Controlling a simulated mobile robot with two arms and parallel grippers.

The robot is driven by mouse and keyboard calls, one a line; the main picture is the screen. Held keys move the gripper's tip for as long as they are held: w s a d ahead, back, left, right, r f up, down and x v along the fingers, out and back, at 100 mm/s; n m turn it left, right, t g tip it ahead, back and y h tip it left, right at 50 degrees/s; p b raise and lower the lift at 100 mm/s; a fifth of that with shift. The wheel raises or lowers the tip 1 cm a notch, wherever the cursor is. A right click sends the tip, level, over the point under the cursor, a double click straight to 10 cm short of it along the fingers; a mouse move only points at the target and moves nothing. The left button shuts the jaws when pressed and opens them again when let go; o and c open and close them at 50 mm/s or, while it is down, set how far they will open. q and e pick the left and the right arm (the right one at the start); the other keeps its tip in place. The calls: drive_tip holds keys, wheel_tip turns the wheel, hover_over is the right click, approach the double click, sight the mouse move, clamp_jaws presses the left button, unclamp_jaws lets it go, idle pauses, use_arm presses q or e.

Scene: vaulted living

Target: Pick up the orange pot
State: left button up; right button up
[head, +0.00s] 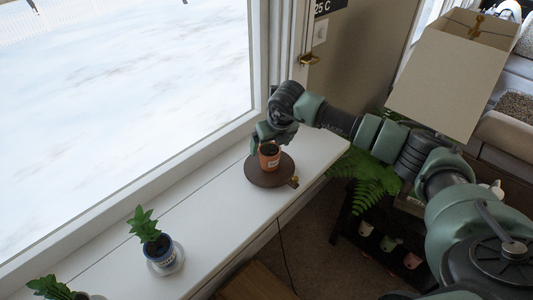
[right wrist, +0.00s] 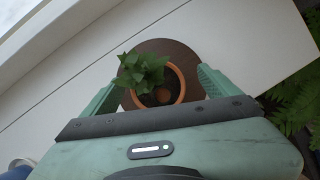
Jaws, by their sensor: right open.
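The orange pot (head: 269,160) stands upright on a round dark brown board (head: 257,180) on the white window sill. In the right wrist view the orange pot (right wrist: 178,87) holds a green leafy plant and dark soil, with the brown board (right wrist: 190,57) under it. My right gripper (head: 272,140) is at the pot, reaching in from the right. In the right wrist view its two green fingers (right wrist: 158,88) are open, one on each side of the pot. Whether they touch the pot I cannot tell. My left gripper is not in view.
A blue pot (head: 160,250) with a plant stands on a white saucer nearer on the sill. Another plant (head: 50,287) is at the bottom left. The window is behind the sill. A fern (head: 367,175) and a dark shelf with small pots are at right.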

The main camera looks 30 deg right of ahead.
sight(269, 149)
drive_tip(key=shift+s+a+f+p, duration=0.15)
drive_tip(key=shift+s+f+p, duration=0.15)
drive_tip(key=shift+f+p, duration=0.4)
drive_tip(key=x, duration=0.3)
drive_tip(key=shift+w+a+f, duration=0.15)
drive_tip(key=shift+w+f, duration=0.15)
drive_tip(key=shift+f, duration=0.15)
drive_tip(key=shift+s, duration=0.1)
drive_tip(key=c, duration=1.9)
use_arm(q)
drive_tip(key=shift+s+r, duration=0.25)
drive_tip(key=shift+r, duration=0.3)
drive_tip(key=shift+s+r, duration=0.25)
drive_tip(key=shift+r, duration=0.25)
use_arm(e)
drive_tip(key=shift+o, duration=0.2)
drive_tip(key=shift+r, duration=0.25)
